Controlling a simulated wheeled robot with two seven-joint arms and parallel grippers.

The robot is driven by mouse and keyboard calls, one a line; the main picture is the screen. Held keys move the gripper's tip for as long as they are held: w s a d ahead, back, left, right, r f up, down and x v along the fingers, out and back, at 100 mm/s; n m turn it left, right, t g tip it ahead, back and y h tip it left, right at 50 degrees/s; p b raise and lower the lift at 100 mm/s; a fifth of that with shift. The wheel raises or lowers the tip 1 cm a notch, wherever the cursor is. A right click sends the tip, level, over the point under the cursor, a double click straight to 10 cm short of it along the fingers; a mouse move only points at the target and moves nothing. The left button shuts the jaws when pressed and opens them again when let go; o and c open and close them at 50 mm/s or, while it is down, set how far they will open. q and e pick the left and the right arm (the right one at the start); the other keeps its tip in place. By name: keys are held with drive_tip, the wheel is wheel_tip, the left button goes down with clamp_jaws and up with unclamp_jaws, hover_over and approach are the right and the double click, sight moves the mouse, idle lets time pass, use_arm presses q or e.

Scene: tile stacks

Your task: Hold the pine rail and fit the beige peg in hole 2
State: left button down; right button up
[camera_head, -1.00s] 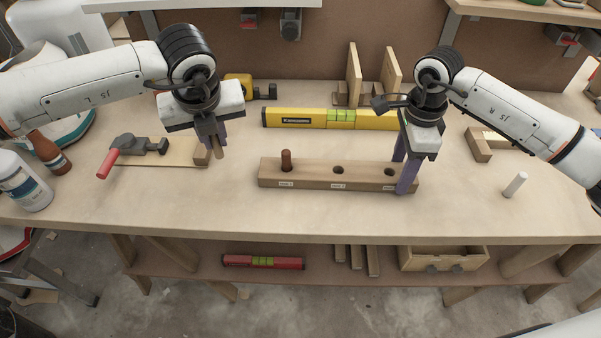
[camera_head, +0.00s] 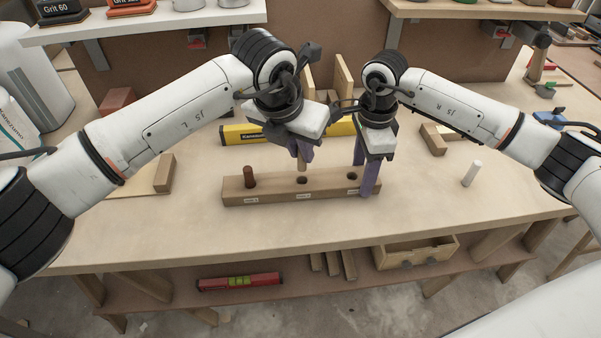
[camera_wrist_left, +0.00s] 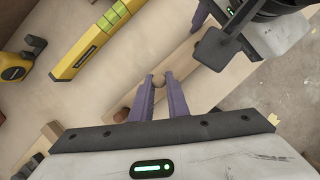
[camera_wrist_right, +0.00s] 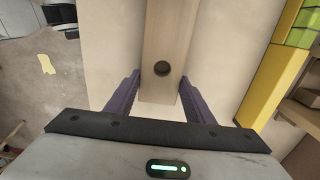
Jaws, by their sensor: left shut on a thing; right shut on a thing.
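The pine rail (camera_head: 275,190) lies on the bench with a brown peg (camera_head: 249,176) upright in its left hole. My right gripper (camera_head: 365,172) is shut across the rail near its right end; the right wrist view shows the rail (camera_wrist_right: 170,30) between the fingers, with an empty hole. My left gripper (camera_head: 302,153) is shut on the beige peg (camera_head: 301,163), held about upright just above the middle hole (camera_head: 302,181). The peg's end (camera_wrist_left: 158,79) shows between the fingertips in the left wrist view. I cannot tell whether the peg touches the hole's rim.
A yellow level (camera_head: 243,134) lies behind the rail, partly hidden by my left gripper. A white peg (camera_head: 472,173) stands to the right. A wood block (camera_head: 433,139) lies behind it. The bench in front of the rail is clear.

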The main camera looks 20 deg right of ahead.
sight(300, 168)
use_arm(q)
drive_tip(key=shift+f, duration=2.85)
drive_tip(key=c, duration=1.7)
unclamp_jaws()
drive_tip(key=shift+f, duration=0.1)
drive_tip(key=v, duration=1.2)
drive_tip(key=shift+s, duration=0.1)
use_arm(e)
drive_tip(key=o, duration=1)
drive_tip(key=shift+o, duration=0.2)
